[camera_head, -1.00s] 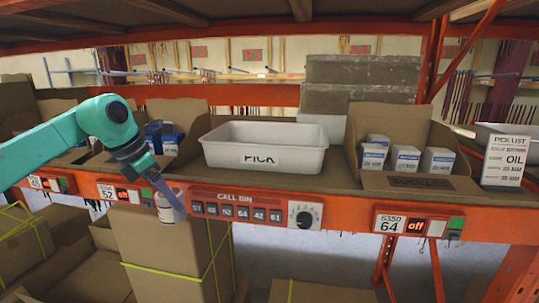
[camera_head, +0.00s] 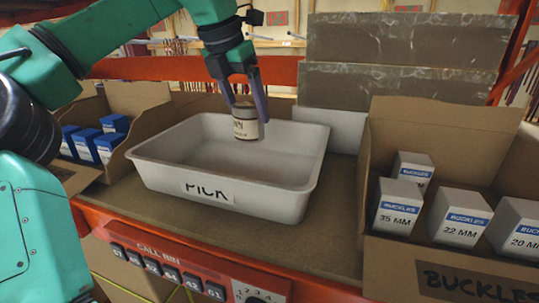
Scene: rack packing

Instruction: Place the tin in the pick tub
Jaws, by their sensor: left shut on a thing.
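The tin (camera_head: 246,127), a small cylinder with a cream label and a dark top, is held upright by my left gripper (camera_head: 246,115). The gripper's two purple-grey fingers are shut on its sides. The tin hangs over the pick tub (camera_head: 160,184), near the tub's back right part. The tub is a light grey open tray lettered PICK on its front, and the part of it that shows is empty. My right gripper is not in view.
A cardboard bin (camera_head: 418,268) lettered BUCKLES, with several white boxes, stands right of the tub. A cardboard bin with blue and white boxes (camera_head: 88,144) is at left. Grey blocks (camera_head: 400,50) stand behind. A red call-bin strip (camera_head: 160,265) runs along the shelf front.

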